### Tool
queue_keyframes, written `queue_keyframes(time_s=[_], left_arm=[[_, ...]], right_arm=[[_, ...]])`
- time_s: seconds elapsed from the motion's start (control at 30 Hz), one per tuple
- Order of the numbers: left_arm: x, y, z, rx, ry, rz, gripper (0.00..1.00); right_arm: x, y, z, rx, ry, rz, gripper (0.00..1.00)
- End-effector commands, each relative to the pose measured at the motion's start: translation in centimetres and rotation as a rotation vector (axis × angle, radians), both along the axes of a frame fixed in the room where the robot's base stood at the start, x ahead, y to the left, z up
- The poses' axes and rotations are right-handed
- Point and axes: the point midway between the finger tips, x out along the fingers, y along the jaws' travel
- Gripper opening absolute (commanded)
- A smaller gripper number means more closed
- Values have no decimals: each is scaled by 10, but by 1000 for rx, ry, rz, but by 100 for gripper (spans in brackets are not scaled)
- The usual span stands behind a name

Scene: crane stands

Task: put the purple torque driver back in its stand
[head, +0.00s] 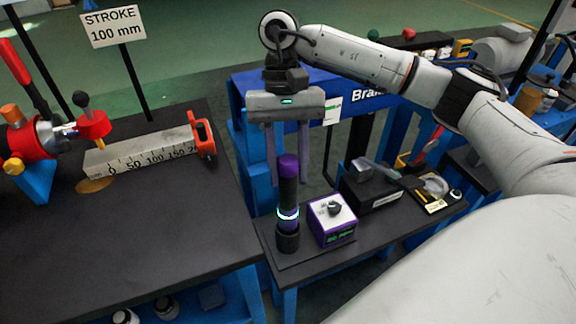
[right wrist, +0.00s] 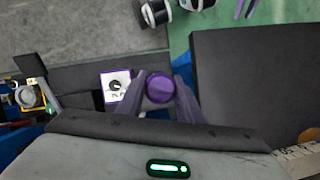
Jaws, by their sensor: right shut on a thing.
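The purple torque driver (head: 288,190) is upright, with a purple top, a dark body and a glowing ring low down. Its lower end meets a short black round stand (head: 288,241) on the small dark bench; how deep it sits inside is hidden. My right gripper (head: 287,178) points down from above, its two fingers on either side of the driver's top, shut on it. In the right wrist view the round purple top (right wrist: 160,88) is between the fingers. My left gripper is not in view.
A purple and white box with a knob (head: 332,220) stands close to the right of the stand. A black box (head: 372,190) and a tray of small parts (head: 435,187) are farther right. The dark table (head: 130,250) at left has free room in front of the stroke gauge (head: 145,155).

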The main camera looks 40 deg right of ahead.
Motion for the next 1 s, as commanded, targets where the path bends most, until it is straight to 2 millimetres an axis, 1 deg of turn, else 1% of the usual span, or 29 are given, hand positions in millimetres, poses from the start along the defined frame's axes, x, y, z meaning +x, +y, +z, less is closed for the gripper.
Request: queue_keyframes(time_s=[0.2,0.6,1.0], left_arm=[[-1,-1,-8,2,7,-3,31],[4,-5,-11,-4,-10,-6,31],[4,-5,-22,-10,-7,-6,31]], right_arm=[[1,0,-8,3,-3,1,0],[1,0,-22,2,-3,1,0],[1,0,-36,3,-3,1,0]])
